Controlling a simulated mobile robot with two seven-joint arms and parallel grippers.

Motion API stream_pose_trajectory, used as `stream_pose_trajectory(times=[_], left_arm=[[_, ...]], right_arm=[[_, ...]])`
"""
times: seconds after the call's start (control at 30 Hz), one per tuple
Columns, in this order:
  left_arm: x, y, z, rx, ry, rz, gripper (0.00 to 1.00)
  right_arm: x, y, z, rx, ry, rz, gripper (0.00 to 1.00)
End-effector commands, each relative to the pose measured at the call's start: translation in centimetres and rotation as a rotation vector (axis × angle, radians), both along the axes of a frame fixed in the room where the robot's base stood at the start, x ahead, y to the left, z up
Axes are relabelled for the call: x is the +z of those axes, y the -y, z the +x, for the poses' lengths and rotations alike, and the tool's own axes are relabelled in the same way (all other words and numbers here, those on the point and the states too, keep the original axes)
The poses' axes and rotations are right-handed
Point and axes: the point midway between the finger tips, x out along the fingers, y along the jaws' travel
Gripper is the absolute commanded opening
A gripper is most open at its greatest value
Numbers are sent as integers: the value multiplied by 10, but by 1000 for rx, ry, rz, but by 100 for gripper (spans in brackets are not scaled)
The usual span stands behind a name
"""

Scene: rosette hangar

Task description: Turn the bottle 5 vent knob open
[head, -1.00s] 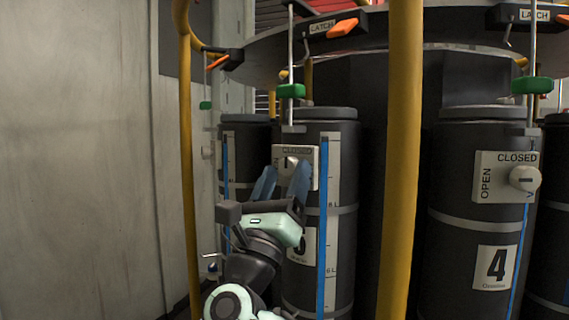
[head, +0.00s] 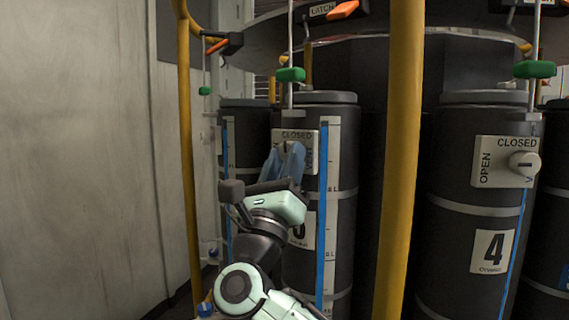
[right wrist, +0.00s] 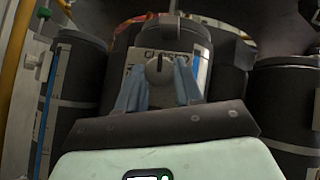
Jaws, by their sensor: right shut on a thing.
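The bottle with the knob at my gripper (head: 345,235) is a dark cylinder with a blue stripe; its number label is partly hidden by my arm. Its pale plate (head: 308,137) reads CLOSED at the top. The grey round knob (right wrist: 158,69) sits on that plate, its pointer mark upright in the right wrist view. My right gripper (head: 286,158) reaches up from below, its blue fingers shut on the knob, one on each side; the fingers also show in the right wrist view (right wrist: 158,82). The fingers hide part of the plate. My left gripper is not in view.
Yellow posts stand left (head: 187,150) and right (head: 402,160) of the bottle. Bottle 4 (head: 455,225) stands to the right with its own knob (head: 524,163). A green handle (head: 291,74) hangs on a rod above. A bare wall (head: 80,160) is at far left.

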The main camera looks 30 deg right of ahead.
Motion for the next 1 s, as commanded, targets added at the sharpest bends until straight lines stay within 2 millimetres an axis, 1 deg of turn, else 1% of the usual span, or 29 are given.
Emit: stream_pose_trajectory(times=[0.2, 0.37, 0.57, 0.8, 0.9, 1.0], left_arm=[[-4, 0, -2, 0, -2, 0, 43], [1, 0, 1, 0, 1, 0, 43], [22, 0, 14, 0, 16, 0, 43], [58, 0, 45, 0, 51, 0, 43], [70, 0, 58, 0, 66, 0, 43], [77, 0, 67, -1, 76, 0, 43]], right_arm=[[2, 2, -4, 0, -136, -66, 5], [5, 3, -6, 0, -271, -130, 5], [10, 3, -8, 1, -441, -212, 5], [15, 4, -9, 1, -644, -310, 5], [16, 5, -9, 0, -728, -349, 5], [16, 5, -10, 1, -811, -387, 5]])
